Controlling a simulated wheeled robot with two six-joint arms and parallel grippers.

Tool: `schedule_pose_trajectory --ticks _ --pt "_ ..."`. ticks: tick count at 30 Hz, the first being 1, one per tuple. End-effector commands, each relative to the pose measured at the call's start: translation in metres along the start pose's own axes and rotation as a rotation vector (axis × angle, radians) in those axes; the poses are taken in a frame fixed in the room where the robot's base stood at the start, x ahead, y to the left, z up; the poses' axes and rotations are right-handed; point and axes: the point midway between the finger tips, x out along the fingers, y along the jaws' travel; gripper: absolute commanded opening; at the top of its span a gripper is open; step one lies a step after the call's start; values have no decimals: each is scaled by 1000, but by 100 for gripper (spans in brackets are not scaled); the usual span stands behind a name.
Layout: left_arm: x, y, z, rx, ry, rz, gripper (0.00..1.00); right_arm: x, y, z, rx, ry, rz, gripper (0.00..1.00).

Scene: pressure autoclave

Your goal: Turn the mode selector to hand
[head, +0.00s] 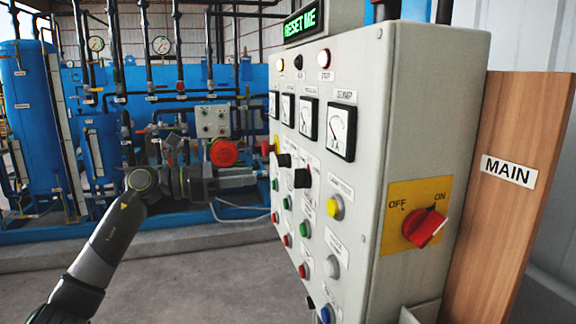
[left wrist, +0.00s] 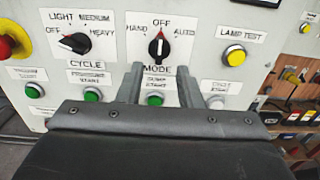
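The mode selector (left wrist: 159,46) is a black knob with a red mark on the grey panel. In the left wrist view its pointer is upright at OFF, with HAND to its left and AUTO to its right. It shows from the side in the head view (head: 302,178). My left gripper (left wrist: 160,72) is open, its two fingers apart just below the knob in the picture, with nothing between them. In the head view my left gripper (head: 256,177) faces the panel from the left; I cannot tell the exact gap. My right gripper is not in view.
Left of the mode selector are the cycle selector (left wrist: 75,42) and a red emergency stop (left wrist: 10,46). A yellow lamp test button (left wrist: 235,55) is to the right. Green buttons (left wrist: 92,95) sit below. A red main switch (head: 424,227) is on the cabinet's side.

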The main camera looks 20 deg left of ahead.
Motion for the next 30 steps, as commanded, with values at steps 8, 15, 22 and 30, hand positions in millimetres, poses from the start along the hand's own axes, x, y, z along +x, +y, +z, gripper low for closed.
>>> schedule_pose_trajectory --ticks 8,15,22,30 --pt "50 -1 4 -3 -4 -4 33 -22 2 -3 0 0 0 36" --pt "86 0 3 -3 -3 -2 33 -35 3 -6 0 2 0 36" --pt "102 0 1 -2 -1 0 33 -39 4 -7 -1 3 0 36" --pt "103 0 0 -1 -1 0 33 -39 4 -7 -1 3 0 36"
